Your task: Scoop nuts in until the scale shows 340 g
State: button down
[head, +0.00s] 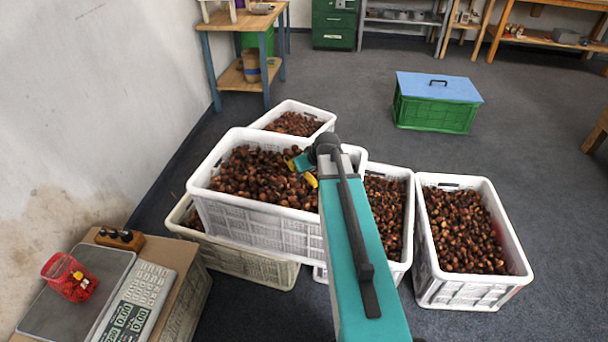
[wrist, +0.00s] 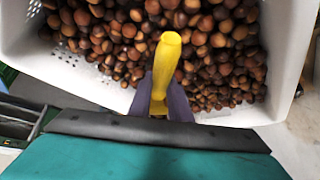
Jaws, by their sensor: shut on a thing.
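My gripper (wrist: 166,98) is shut on a yellow handle (wrist: 168,55), which looks like the scoop's. In the wrist view the handle points out over the chestnuts (wrist: 120,40) in a white crate; the scoop's bowl cannot be made out. In the head view my gripper (head: 303,168) is over the right part of the raised white crate (head: 255,222), with bits of yellow showing. The scale (head: 130,300) is at the lower left, its green display reading what looks like 0.00.
More white crates of chestnuts stand around: one behind (head: 325,115), one under the raised crate (head: 250,262), one partly behind my arm (head: 398,270) and one at right (head: 450,290). A green box with blue lid (head: 438,88) stands beyond. Floor right is clear.

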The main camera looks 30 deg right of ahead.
jog(key=shift+s+r+t, duration=0.15)
jog(key=shift+r, duration=0.6)
jog(key=shift+s+r+t, duration=0.1)
jog(key=shift+r+t, duration=0.05)
jog(key=shift+r, duration=0.6)
jog(key=w+a+r, duration=0.2)
jog(key=a+r, duration=0.6)
jog(key=a, duration=0.5)
jog(key=w+a+r, duration=0.2)
jog(key=a+r, duration=0.7)
jog(key=a, duration=0.3)
jog(key=shift+w+a, duration=0.2)
jog(key=shift+a, duration=0.2)
